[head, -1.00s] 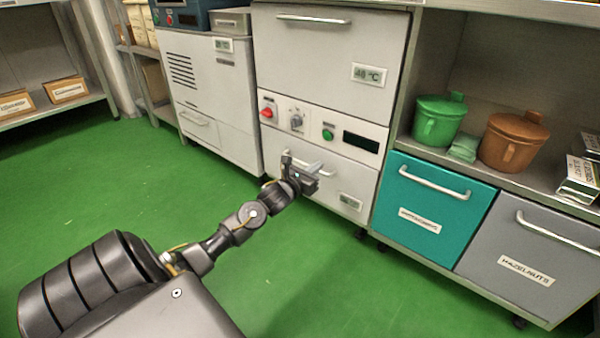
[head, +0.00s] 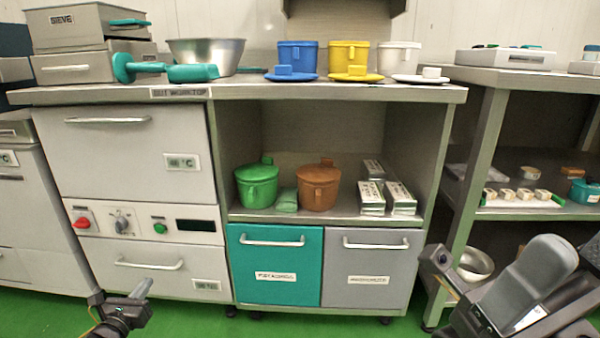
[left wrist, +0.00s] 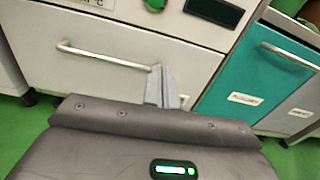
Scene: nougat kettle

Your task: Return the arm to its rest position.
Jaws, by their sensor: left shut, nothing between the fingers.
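My left gripper (head: 142,290) is low at the left in the head view, in front of the lower drawer of the white oven unit (head: 140,195). Its fingers are together and hold nothing. In the left wrist view the shut fingertips (left wrist: 161,84) stand before the white drawer front, right of its bar handle (left wrist: 100,56). I cannot tell the exact gap to the drawer. My right arm (head: 510,290) shows at the lower right; its gripper is not in the picture.
The worktop (head: 240,92) bears a bowl (head: 206,56) and several lidded pots. The teal drawer (head: 275,265) and grey drawer (head: 368,268) are shut. A metal shelf unit (head: 470,190) stands at the right. Green floor shows in front.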

